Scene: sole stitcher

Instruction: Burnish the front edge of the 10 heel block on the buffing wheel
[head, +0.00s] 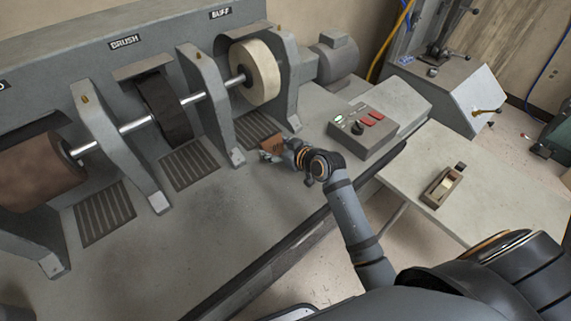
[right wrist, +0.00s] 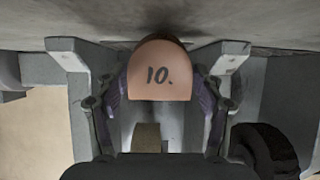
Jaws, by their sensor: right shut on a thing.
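The heel block (right wrist: 160,75) is tan-brown and marked "10." in the right wrist view. In the head view the block (head: 271,145) shows small at my right gripper (head: 270,153), which is shut on it from both sides. The cream buffing wheel (head: 261,72) sits on the shaft under the BUFF label. The block is in front of and below this wheel, and the two look apart. In the right wrist view the wheel (right wrist: 147,137) shows partly between my fingers, beyond the block. My left gripper is not in view.
Grey shaft brackets (head: 210,105) stand left of the buffing wheel and another (head: 288,80) right of it. The black brush wheel (head: 165,108) and a brown roller (head: 40,170) are further left. A control box (head: 366,130) with buttons stands right of my gripper. The front bench top is clear.

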